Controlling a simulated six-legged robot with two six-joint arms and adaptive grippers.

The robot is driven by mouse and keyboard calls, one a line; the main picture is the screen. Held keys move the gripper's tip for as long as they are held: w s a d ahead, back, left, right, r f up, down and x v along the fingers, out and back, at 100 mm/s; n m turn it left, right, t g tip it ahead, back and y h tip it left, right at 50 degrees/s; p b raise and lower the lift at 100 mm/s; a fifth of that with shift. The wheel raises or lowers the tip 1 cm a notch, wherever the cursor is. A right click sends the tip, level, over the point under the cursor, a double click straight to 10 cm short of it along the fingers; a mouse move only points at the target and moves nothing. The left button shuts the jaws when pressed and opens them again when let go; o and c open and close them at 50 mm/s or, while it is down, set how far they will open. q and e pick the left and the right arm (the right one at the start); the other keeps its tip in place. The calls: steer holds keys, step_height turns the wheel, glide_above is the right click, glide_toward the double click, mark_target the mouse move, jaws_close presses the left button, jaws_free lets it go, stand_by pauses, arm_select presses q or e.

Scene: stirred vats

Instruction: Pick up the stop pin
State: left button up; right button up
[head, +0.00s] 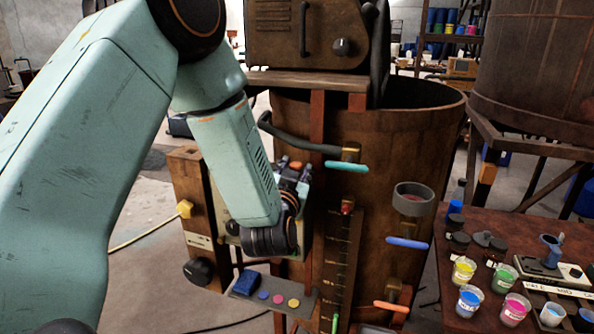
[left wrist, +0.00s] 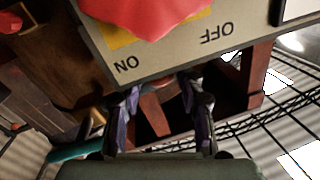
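I cannot make out for certain which thing is the stop pin. A small red piece (head: 346,207) sits at the top of the upright marked board (head: 340,262) on the vat, right of my left gripper. My left gripper (head: 293,178) is in front of the control box on the vat, partly hidden by its own arm. In the left wrist view its two fingers (left wrist: 160,98) are apart, with nothing held between them. A red knob (left wrist: 150,15) on a plate marked ON and OFF (left wrist: 180,45) is just beyond the fingertips. My right gripper is not in view.
The rusty vat (head: 400,130) carries teal, blue and orange handles. A small shelf (head: 275,287) holds a blue block and coloured discs below my left arm. A table (head: 450,285) with paint cups stands at right. The floor at left front is open.

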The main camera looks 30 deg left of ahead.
arm_select(q)
steer(key=shift+s+r, duration=0.15)
steer(key=shift+s, duration=0.15)
steer(key=shift+c, duration=0.3)
steer(key=shift+w+d, duration=0.1)
steer(key=shift+w, duration=0.15)
steer(key=c, duration=0.4)
steer(key=shift+s, duration=0.1)
steer(key=shift+c, duration=1.3)
